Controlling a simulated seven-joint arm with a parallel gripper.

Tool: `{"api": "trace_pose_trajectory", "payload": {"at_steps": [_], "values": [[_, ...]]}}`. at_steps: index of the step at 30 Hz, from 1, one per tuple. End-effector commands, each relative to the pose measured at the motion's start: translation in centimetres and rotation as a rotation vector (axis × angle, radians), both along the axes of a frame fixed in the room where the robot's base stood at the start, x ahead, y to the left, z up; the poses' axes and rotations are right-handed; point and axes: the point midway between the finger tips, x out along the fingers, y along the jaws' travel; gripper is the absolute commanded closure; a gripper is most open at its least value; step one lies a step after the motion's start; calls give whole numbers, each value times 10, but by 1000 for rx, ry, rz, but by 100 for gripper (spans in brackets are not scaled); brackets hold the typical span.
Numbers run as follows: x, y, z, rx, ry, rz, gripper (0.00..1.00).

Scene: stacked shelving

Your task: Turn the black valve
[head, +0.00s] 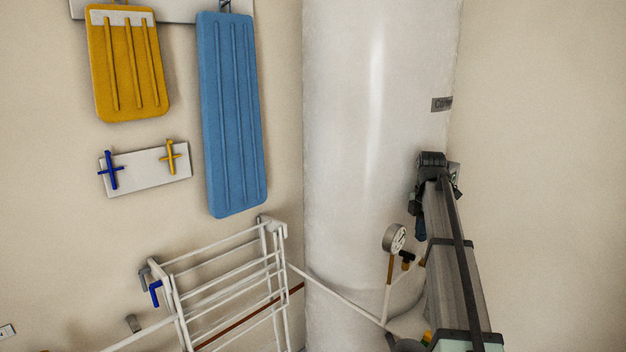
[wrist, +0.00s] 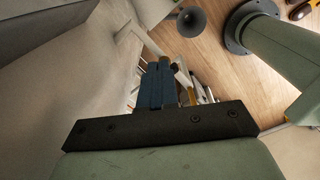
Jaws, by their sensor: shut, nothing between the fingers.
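The small black valve (head: 407,258) sits on a brass-coloured pipe beside a round pressure gauge (head: 394,238), in front of the white tank in the head view. My gripper (head: 420,236) points down just above and to the right of the valve, apart from it in the picture. How far apart they are in depth I cannot tell. In the wrist view, the blue fingers of my gripper (wrist: 164,66) are together and hold nothing. Small brown and dark parts show beyond the fingertips there, but the valve is not clear.
The large white tank (head: 370,130) fills the middle background. A white drying rack (head: 230,285) stands to the left, with a white pipe (head: 340,297) between it and the gauge. Blue (head: 232,115) and yellow (head: 128,65) boards hang on the wall. Wooden floor (wrist: 225,62) shows below.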

Motion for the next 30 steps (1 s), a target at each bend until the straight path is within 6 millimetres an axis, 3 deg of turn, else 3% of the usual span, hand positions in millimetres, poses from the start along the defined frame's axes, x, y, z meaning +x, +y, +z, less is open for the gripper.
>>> {"api": "trace_pose_trajectory", "payload": {"at_steps": [12,30], "values": [[0,0,-40,0,0,0,100],[0,1,-43,0,0,0,100]]}}
